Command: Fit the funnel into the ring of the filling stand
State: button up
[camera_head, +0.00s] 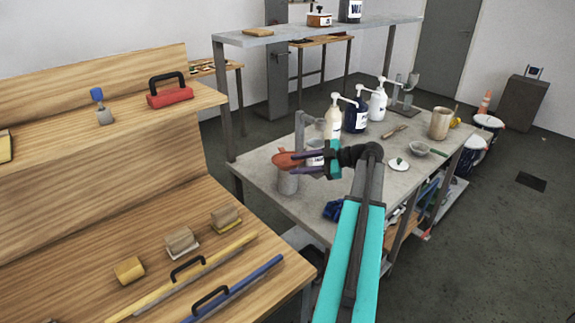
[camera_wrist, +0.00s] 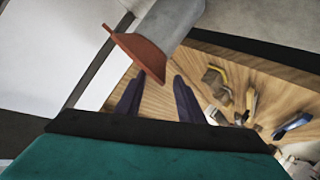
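The reddish-brown funnel (camera_head: 284,160) is at the filling stand (camera_head: 299,132), above a grey cylinder (camera_head: 288,183) at the left end of the grey table. In the wrist view the funnel (camera_wrist: 141,53) lies just beyond my fingertips, with a grey cylindrical body (camera_wrist: 172,22) right behind it. My gripper (camera_head: 293,163) reaches in from the right. In the wrist view my gripper's two purple fingers (camera_wrist: 158,76) stand apart with a gap between them; the funnel's edge is close to the tips. I cannot make out the ring or whether the funnel sits in it.
Pump bottles, a cream one (camera_head: 333,124), a dark blue one (camera_head: 356,115) and a white one (camera_head: 377,106), stand behind my gripper. A beige pot (camera_head: 440,124) and a grey bowl (camera_head: 419,149) are further right. A wooden bench (camera_head: 75,235) with tools is at left.

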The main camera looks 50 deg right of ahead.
aim_at(286, 167)
dwell(0.3)
jog(key=shift+w+a+p, duration=0.25)
jog(key=shift+w+p, duration=0.15)
jog(key=shift+w, duration=0.05)
jog(key=shift+w+a+p, duration=0.2)
jog(key=shift+w+p, duration=0.2)
jog(key=shift+w, duration=0.05)
jog(key=shift+p+x, duration=0.5)
jog(key=shift+x, duration=0.45)
jog(key=shift+w+a+f, duration=0.25)
jog(key=shift+w+f, duration=0.05)
jog(key=shift+w, duration=0.25)
grip_shut()
